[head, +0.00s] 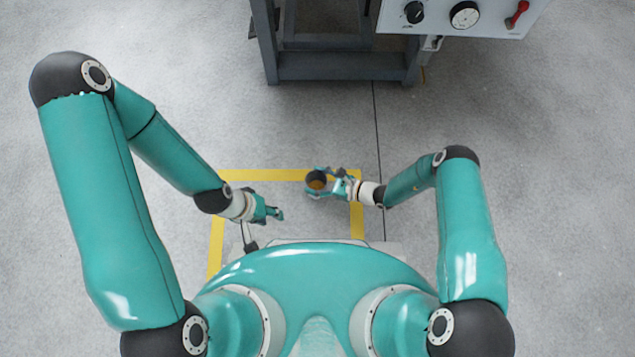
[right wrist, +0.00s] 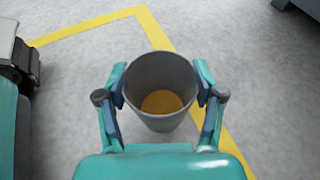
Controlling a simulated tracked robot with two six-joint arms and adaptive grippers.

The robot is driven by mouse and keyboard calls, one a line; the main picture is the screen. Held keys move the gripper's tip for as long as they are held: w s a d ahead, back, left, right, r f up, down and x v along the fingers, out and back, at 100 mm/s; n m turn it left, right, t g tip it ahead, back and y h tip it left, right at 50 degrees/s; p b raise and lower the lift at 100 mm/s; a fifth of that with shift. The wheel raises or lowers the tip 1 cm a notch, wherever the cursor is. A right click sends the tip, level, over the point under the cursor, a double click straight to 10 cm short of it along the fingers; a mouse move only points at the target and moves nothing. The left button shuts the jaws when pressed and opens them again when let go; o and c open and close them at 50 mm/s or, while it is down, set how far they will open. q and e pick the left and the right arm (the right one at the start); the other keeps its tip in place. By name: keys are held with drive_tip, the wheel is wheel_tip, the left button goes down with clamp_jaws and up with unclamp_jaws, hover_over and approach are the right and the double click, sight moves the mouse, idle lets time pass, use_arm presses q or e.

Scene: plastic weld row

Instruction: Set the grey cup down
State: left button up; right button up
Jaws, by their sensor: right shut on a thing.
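The grey cup (head: 313,176) is near the middle of the head view, above the floor area by the yellow line. In the right wrist view the cup (right wrist: 160,122) is seen from above, mouth toward the camera, with an orange-brown patch inside at the bottom. My right gripper (head: 326,183) is shut on the cup, one finger on each side of its wall. How high the cup is over the floor cannot be told. My left gripper (head: 272,213) is to the left of the cup and apart from it; its fingers are too small to judge.
A yellow line (head: 265,175) marks a rectangle on the grey concrete floor in front of me. A dark grey metal frame (head: 340,66) stands at the top, with a pale panel (head: 490,18) carrying a knob, gauge and red lever. The floor between is clear.

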drive_tip(key=shift+f+b, duration=0.75)
drive_tip(key=shift+f, duration=1)
drive_tip(key=shift+f, duration=0.2)
drive_tip(key=o, duration=1.3)
drive_tip(key=shift+c, duration=0.2)
drive_tip(key=shift+r, duration=0.1)
